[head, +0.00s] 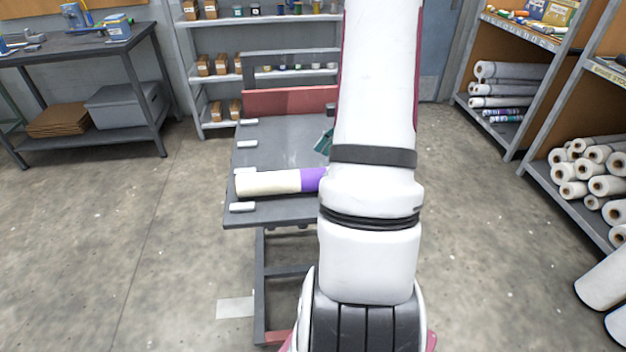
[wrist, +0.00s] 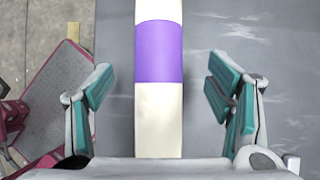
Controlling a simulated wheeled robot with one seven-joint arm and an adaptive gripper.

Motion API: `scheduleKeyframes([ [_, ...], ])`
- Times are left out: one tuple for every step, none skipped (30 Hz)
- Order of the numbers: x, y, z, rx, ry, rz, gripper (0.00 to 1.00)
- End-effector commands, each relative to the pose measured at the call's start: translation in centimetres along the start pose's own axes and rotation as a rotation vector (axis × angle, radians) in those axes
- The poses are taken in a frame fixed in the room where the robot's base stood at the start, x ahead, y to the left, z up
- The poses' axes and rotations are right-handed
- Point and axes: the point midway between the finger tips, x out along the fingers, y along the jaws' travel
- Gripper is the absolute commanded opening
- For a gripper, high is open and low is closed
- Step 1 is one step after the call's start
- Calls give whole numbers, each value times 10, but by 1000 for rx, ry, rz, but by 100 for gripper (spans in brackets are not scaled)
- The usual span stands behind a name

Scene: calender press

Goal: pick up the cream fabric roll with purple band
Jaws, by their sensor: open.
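The cream fabric roll (head: 268,183) lies flat on a dark grey table near its front edge, in the head view. Its purple band (head: 312,180) shows at its right, where my arm hides the rest. In the wrist view, the cream roll (wrist: 158,115) runs up the picture with the purple band (wrist: 159,52) across it. My gripper (wrist: 163,88) is open, with one teal-padded finger on each side of the roll and a gap to it on both sides. In the head view, only a teal part of my gripper (head: 324,142) shows beside my arm.
The table (head: 285,140) has small white blocks along its left edge and a red bar (head: 290,102) at the back. A workbench (head: 75,45) stands at the left. Shelves with rolls (head: 595,165) stand at the right. Floor on the left is clear.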

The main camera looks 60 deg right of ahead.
Motion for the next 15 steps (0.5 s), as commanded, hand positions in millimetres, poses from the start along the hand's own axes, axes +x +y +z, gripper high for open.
scheduleKeyframes([
  [7, 0, 0, 1, 0, 1, 74],
  [10, 0, 0, 1, -1, 1, 74],
  [14, 0, 0, 0, -1, 1, 74],
  [15, 0, 0, 0, 0, 1, 74],
  [17, 0, 0, -1, 1, 0, 74],
  [18, 0, 0, -1, 1, 1, 74],
  [20, 1, 0, -1, 0, 1, 74],
  [22, 1, 0, -1, 0, 2, 74],
  [26, 1, 0, -1, -1, 2, 74],
  [30, 1, -1, 0, 0, 2, 74],
  [34, 2, -1, 1, 0, 2, 74],
  [40, 2, -1, 1, -1, 3, 74],
  [45, 3, -2, 1, 0, 3, 74],
  [49, 3, -2, 1, -1, 4, 74],
  [55, 3, -2, 0, -1, 2, 74],
])
